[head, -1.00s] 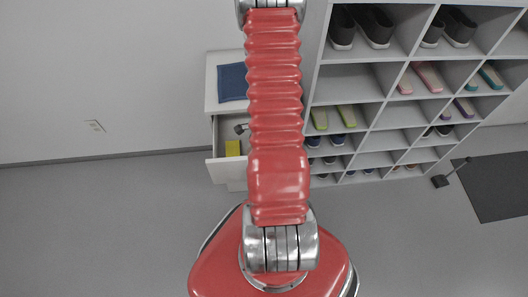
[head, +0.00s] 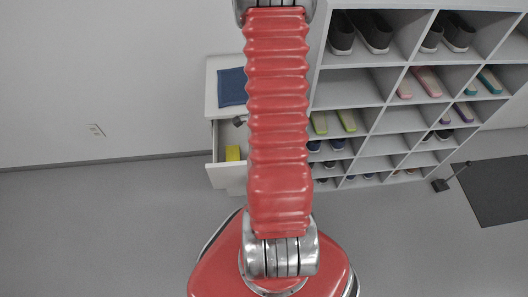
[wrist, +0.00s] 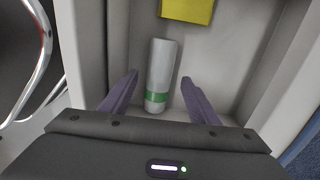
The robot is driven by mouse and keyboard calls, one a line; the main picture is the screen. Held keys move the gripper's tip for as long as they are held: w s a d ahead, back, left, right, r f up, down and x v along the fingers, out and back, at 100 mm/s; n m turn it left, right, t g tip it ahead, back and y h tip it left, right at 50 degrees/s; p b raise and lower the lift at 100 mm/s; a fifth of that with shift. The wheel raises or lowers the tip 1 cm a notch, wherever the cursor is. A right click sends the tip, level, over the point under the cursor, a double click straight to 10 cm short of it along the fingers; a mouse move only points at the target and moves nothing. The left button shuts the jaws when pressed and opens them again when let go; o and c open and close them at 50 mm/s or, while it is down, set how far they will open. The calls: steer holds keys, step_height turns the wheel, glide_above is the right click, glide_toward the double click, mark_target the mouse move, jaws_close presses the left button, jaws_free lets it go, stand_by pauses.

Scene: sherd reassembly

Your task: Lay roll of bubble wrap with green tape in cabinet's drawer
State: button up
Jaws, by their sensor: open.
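In the wrist view, the roll of bubble wrap (wrist: 161,72), pale with a green tape band near its lower end, lies on the floor of the cabinet's open drawer (wrist: 88,45). My gripper (wrist: 158,88) is open, its two purple fingers on either side of the roll's lower part with gaps between. The roll appears free of the fingers. In the head view, the drawer (head: 216,172) is pulled out from the white cabinet (head: 212,92); my arm hides part of it, and the roll and gripper cannot be made out there.
A yellow item (wrist: 187,8) lies in the drawer beyond the roll; it also shows in the head view (head: 232,153). A blue cloth-like item (head: 232,86) lies on the cabinet top. A shoe rack (head: 352,88) stands close on the right. The floor to the left is clear.

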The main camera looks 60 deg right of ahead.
steer(key=shift+r, duration=2.85)
steer(key=w+a+r+n+t, duration=0.1)
steer(key=w+a+r+n, duration=0.25)
steer(key=a+r, duration=0.2)
steer(key=w+a+r+n+t+h, duration=0.1)
steer(key=w+a+r+n, duration=0.1)
steer(key=a+r+n, duration=0.4)
steer(key=w+a+r+n, duration=0.2)
steer(key=w+r+n, duration=0.15)
steer(key=r, duration=0.35)
steer(key=s+a+r+n+t, duration=0.1)
steer(key=s+a+r+n, duration=0.2)
steer(key=a+r+n, duration=0.3)
steer(key=s+a+r+n+t+y, duration=0.1)
steer(key=s+a+r+n+t, duration=0.1)
steer(key=a+r+n, duration=0.5)
steer(key=s+a+n, duration=0.1)
steer(key=a, duration=0.3)
steer(key=shift+s+a+n+t, duration=0.15)
steer(key=shift+a+n+t, duration=0.15)
steer(key=shift+n, duration=0.1)
